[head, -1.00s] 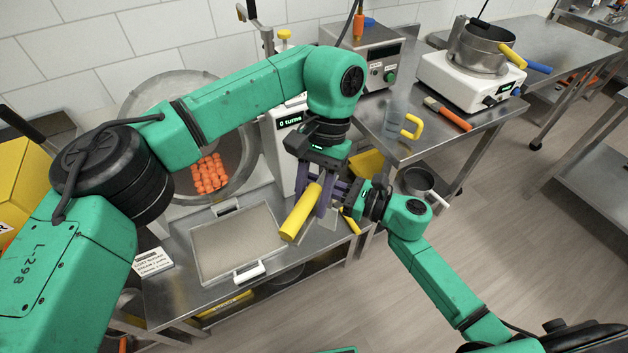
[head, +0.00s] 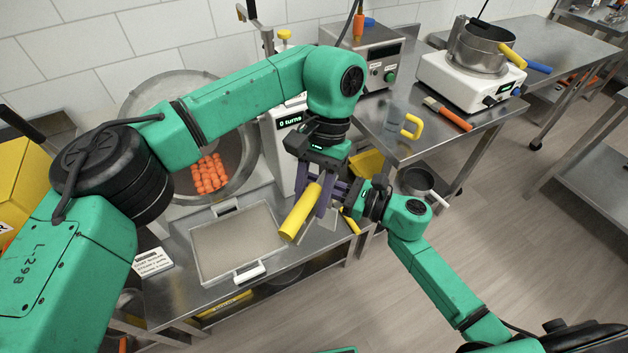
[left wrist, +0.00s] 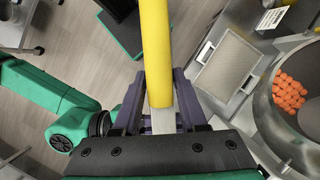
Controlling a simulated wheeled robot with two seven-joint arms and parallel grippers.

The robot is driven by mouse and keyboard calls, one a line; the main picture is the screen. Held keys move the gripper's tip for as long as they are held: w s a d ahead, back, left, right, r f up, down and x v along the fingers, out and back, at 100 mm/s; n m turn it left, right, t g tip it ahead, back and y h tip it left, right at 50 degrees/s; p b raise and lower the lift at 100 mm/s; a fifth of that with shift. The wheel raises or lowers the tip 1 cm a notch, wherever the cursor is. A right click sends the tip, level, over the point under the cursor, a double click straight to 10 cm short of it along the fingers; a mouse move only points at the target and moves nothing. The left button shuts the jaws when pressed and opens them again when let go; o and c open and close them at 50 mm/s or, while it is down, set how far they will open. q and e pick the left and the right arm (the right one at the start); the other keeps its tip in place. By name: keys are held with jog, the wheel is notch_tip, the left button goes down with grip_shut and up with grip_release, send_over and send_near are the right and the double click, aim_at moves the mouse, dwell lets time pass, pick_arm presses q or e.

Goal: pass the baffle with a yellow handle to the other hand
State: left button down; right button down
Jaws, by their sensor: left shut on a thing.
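The baffle's yellow handle (head: 300,212) slants down and to the left from my left gripper (head: 326,192) in the head view. In the left wrist view the yellow handle (left wrist: 156,50) runs up from between the purple fingers, with a pale flat metal part (left wrist: 163,122) at its base. My left gripper is shut on the baffle. My right gripper (head: 350,193) is close beside the left one, to its right. Its fingertips overlap the left fingers in the head view, so I cannot tell whether they touch the baffle or are open. Most of the baffle's plate is hidden.
Below the grippers is a steel table with a shallow tray (head: 201,270). A large pan (head: 240,182) with orange gummies stands behind it. Floor is open at lower right.

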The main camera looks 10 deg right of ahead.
pick_arm(q)
jog(key=shift+w, duration=0.2)
jog(key=shift+c, duration=1.8)
grip_release()
jog(key=shift+s, duration=0.1)
